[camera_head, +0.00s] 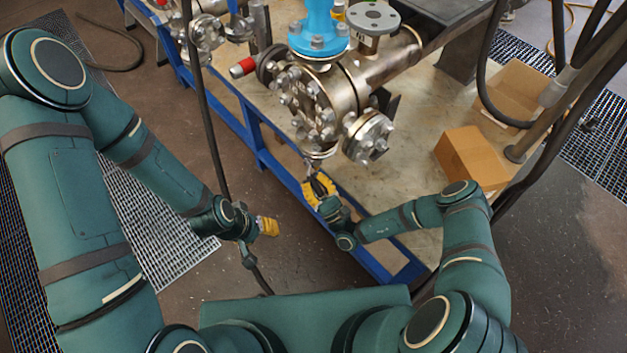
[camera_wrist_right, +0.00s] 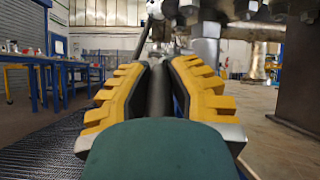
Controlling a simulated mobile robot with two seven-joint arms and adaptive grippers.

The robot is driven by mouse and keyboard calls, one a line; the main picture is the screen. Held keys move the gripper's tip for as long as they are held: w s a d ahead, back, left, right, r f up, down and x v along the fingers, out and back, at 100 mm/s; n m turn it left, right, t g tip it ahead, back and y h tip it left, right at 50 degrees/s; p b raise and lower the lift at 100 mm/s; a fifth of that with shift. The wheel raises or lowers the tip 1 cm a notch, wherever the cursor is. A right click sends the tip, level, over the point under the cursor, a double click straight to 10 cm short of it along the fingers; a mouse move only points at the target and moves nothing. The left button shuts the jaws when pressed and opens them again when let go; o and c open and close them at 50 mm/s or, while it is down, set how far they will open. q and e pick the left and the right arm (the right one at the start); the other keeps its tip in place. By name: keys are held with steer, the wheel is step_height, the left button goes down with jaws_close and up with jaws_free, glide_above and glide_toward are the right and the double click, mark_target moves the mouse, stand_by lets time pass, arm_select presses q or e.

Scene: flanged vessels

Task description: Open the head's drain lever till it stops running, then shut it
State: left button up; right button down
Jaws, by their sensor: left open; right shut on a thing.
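The flanged metal head (camera_head: 345,88), with its bolted flanges, sits over the blue-framed bench. My right gripper (camera_head: 320,188) is below its front. In the right wrist view, the yellow-padded fingers (camera_wrist_right: 158,92) are shut on a dark lever grip (camera_wrist_right: 158,95). A thin metal rod (camera_wrist_right: 146,36) rises from near that grip toward the fittings above. The lever's joint with the valve is hard to make out. No running liquid can be made out. My left gripper (camera_head: 268,227) is open and empty, left of the bench and apart from the head.
A blue actuator (camera_head: 317,28) stands on top of the head. Cardboard boxes (camera_head: 470,160) lie on the bench at right. A black hose (camera_head: 212,130) hangs between my left arm and the bench. Floor left of the bench is mostly clear, with a grating (camera_head: 150,220).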

stand_by(0.4)
steer(key=c, duration=0.9)
jaws_free()
steer(key=shift+o, duration=0.2)
steer(key=shift+s+d+f, duration=0.2)
steer(key=shift+f, duration=0.05)
steer(key=s+d, duration=0.7)
steer(key=s, duration=0.3)
steer(key=shift+d+f, duration=0.1)
